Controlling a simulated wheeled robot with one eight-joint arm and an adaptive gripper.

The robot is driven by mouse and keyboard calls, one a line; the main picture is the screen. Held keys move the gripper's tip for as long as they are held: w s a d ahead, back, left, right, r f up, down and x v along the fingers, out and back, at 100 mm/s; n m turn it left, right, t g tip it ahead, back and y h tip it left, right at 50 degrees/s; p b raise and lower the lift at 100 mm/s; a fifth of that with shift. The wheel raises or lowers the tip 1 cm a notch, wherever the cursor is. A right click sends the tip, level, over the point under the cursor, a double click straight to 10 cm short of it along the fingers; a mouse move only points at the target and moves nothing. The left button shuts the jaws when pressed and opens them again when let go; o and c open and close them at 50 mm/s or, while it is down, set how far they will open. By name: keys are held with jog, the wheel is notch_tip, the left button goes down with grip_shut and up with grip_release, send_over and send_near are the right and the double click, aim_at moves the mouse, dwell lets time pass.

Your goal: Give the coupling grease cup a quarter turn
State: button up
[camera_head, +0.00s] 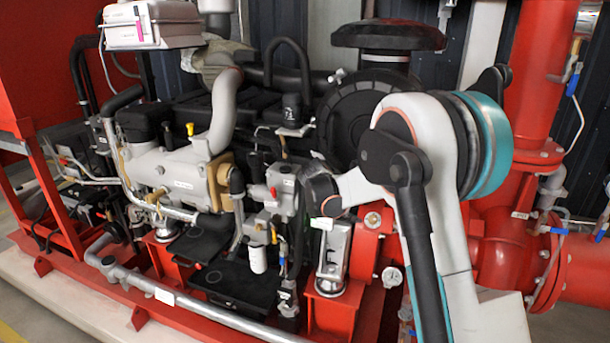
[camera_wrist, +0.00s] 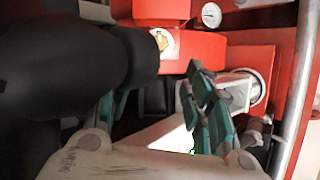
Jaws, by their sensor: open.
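A small round fitting with a pale ring and a brass-coloured centre (camera_wrist: 162,43) is on the red housing in the wrist view. It looks like the coupling grease cup, but I cannot be sure. A dark rounded shape covers its left side. A similar round fitting (camera_head: 373,220) shows on the red block right of the engine in the head view. My gripper (camera_wrist: 155,90) is open, with its teal fingers apart and nothing seen between them. The fitting appears beyond the fingers, apart from them. In the head view my arm hides much of this area, and I cannot make out the fingertips.
A pressure gauge (camera_wrist: 211,15) is near the fitting, and a gauge (camera_head: 392,277) also shows in the head view. A pale cylindrical part (camera_wrist: 245,88) is close to my right finger. The grey engine (camera_head: 170,175) and red pipework (camera_head: 530,100) crowd both sides.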

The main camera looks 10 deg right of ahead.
jog(key=s+a+r+m+y, duration=0.1)
jog(key=s+a+r, duration=0.25)
jog(key=s, duration=0.35)
jog(key=s+a+r+m+t+y, duration=0.1)
jog(key=s+a+r+y, duration=0.1)
jog(key=s+r, duration=0.35)
jog(key=s+a+r+m+y, duration=0.1)
jog(key=s+a+r, duration=0.15)
jog(key=s, duration=0.55)
jog(key=s+a+f+m+t+y, duration=0.1)
jog(key=s+a+m+y, duration=0.1)
jog(key=s, duration=0.8)
jog(key=s+a+f+m+y, duration=0.1)
jog(key=s+a, duration=0.4)
jog(key=s, duration=0.5)
jog(key=shift+a+f+m+t+y, duration=0.15)
jog(key=shift+f+m+t+y, duration=0.25)
jog(key=shift+f+y, duration=0.15)
